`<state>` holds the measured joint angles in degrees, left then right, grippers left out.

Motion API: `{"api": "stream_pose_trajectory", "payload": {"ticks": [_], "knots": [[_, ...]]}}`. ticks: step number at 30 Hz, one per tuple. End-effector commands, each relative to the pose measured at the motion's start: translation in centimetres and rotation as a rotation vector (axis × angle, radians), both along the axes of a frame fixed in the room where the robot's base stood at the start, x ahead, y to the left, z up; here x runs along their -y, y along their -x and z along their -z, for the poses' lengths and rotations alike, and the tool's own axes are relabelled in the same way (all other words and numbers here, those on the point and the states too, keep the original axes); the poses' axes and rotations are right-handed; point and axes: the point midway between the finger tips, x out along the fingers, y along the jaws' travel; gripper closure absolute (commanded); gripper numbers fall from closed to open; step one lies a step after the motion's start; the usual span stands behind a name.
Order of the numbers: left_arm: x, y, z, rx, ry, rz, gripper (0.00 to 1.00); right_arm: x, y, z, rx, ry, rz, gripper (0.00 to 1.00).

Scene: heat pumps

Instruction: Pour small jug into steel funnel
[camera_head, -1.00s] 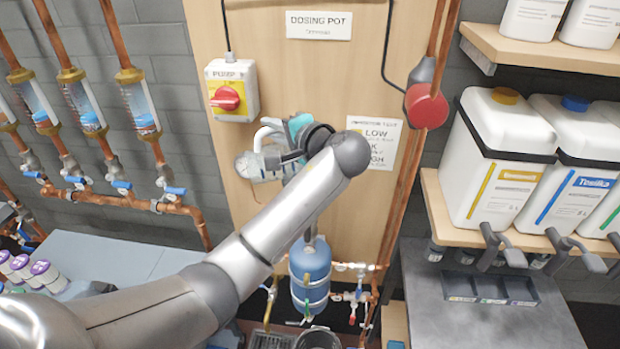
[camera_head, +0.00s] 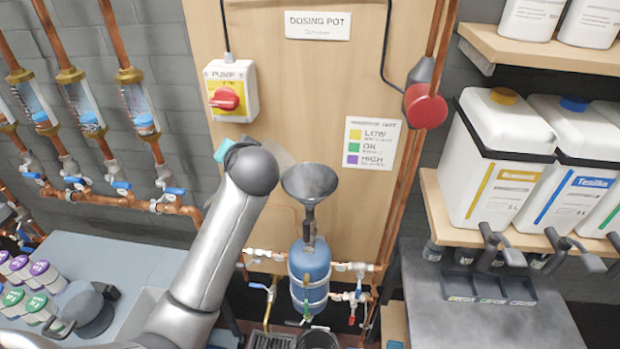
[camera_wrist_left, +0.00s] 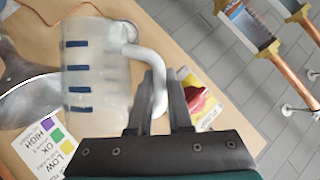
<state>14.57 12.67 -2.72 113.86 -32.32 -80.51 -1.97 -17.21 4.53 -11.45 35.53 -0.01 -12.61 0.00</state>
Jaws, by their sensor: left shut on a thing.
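The small jug (camera_wrist_left: 95,78) is translucent with blue marks and a white handle, shown large in the left wrist view. My left gripper (camera_wrist_left: 158,92) is shut on its handle. In the head view my arm hides the gripper and most of the jug; only a faint translucent part (camera_head: 281,157) shows, left of the funnel. The steel funnel (camera_head: 310,184) sits upright on top of the blue dosing pot (camera_head: 310,272). The funnel (camera_wrist_left: 22,88) also shows in the wrist view, partly behind the jug. I cannot tell how much liquid the jug holds. My right gripper is out of view.
A red-knobbed pump switch (camera_head: 231,92) is on the wooden board above my left arm. Copper pipes with sight glasses (camera_head: 140,108) stand at left. Capped bottles (camera_head: 38,275) are at lower left. A shelf with large white containers (camera_head: 497,160) is at right.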

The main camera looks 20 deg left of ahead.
Motion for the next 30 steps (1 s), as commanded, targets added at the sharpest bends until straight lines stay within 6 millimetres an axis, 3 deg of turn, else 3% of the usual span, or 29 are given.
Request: {"api": "stream_pose_trajectory", "payload": {"ticks": [21,30], "knots": [[-3.7,2.9,9.4,0.265,0.341,-0.002,1.0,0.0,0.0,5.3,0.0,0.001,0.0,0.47],[-5.1,4.0,12.5,0.4,0.515,-0.003,1.0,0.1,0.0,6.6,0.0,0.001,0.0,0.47]]}}
